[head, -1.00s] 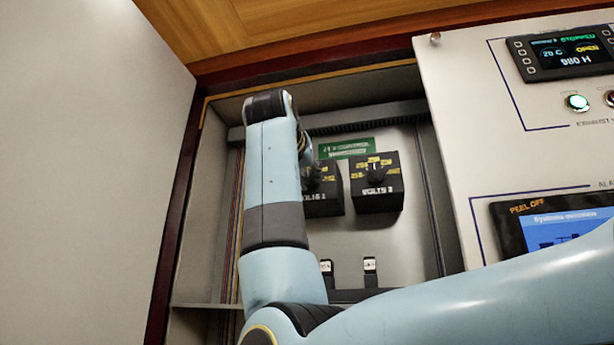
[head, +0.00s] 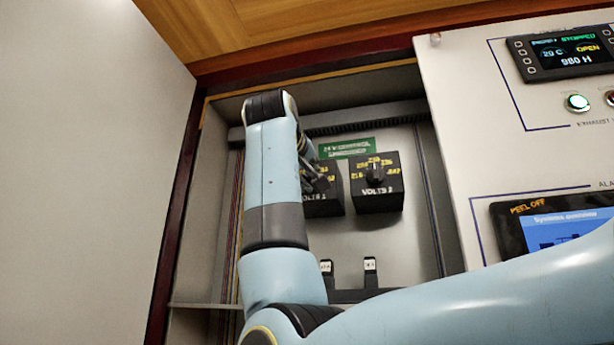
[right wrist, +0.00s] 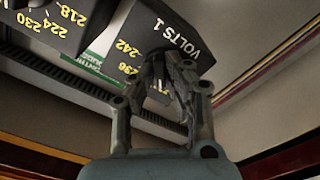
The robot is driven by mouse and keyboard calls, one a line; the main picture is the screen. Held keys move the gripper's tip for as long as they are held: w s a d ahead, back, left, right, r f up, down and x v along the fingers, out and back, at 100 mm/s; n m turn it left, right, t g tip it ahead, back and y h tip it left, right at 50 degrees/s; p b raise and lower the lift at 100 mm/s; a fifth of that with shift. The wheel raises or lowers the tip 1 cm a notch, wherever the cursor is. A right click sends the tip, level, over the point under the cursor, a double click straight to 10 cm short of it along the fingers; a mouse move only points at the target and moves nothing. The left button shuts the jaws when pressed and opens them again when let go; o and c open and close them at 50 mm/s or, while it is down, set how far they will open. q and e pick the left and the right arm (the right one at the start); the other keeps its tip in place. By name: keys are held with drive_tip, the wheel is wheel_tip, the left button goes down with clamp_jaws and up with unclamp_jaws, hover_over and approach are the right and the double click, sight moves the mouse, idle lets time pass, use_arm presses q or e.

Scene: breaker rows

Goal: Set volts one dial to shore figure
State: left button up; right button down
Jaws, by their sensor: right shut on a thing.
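The volts 1 dial box (head: 326,205) is black with yellow figures and stands in the open cabinet, partly behind my right arm. In the right wrist view the VOLTS 1 box (right wrist: 150,28) shows figures such as 242 and 236. My right gripper (head: 319,181) is at the face of this box. In the right wrist view its fingers (right wrist: 160,65) are shut on the dial's knob. The fingers hide most of the knob, so I cannot read where its pointer stands. My left gripper is not in view.
The VOLTS 2 box (head: 377,200) stands just right of volts 1, its knob uncovered. A green label plate (head: 347,148) is above both. Two small breakers (head: 370,266) sit below. The cabinet's side walls are close; a panel with screens (head: 560,55) is at right.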

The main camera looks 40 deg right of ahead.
drive_tip(key=shift+f, duration=0.1)
idle(0.4)
drive_tip(key=c, duration=1.4)
unclamp_jaws()
drive_tip(key=shift+o, duration=0.2)
drive_tip(key=shift+a, duration=0.1)
drive_tip(key=v, duration=0.7)
drive_tip(key=shift+s+a, duration=0.1)
drive_tip(key=shift+f, duration=0.1)
